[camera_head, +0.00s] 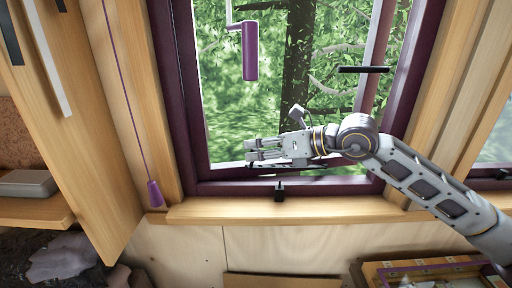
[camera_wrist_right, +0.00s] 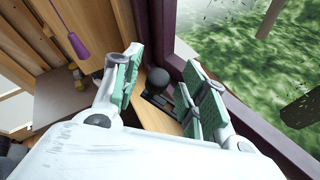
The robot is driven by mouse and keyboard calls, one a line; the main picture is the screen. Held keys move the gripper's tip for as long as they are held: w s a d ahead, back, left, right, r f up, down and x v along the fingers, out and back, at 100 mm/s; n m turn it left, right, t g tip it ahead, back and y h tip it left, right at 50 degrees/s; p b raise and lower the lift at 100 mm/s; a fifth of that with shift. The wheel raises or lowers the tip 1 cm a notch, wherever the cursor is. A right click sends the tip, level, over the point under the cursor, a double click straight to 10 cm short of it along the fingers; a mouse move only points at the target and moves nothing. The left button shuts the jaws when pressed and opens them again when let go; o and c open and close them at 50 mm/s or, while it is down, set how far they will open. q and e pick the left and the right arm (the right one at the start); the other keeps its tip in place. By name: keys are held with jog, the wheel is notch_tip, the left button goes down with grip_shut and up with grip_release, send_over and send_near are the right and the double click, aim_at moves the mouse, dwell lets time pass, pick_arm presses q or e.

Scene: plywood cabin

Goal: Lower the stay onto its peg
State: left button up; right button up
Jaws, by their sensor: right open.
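The black peg fitting (camera_head: 280,190) stands on the lower purple window frame, just above the wooden sill. My right gripper (camera_head: 250,155) reaches in from the right, in front of the window opening and a little above and left of the peg. In the right wrist view its two green-padded fingers (camera_wrist_right: 165,95) are apart. I cannot tell whether the knob touches a finger. My left gripper is not in view.
A purple pull on a cord (camera_head: 155,194) hangs left of the window, and a purple cylinder (camera_head: 249,50) hangs in the opening. A wooden cabinet door (camera_head: 75,120) stands at left. A framed tray (camera_head: 425,268) lies at lower right.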

jog(key=shift+w+a+f, duration=0.3)
jog(key=shift+a, duration=0.3)
grip_shut()
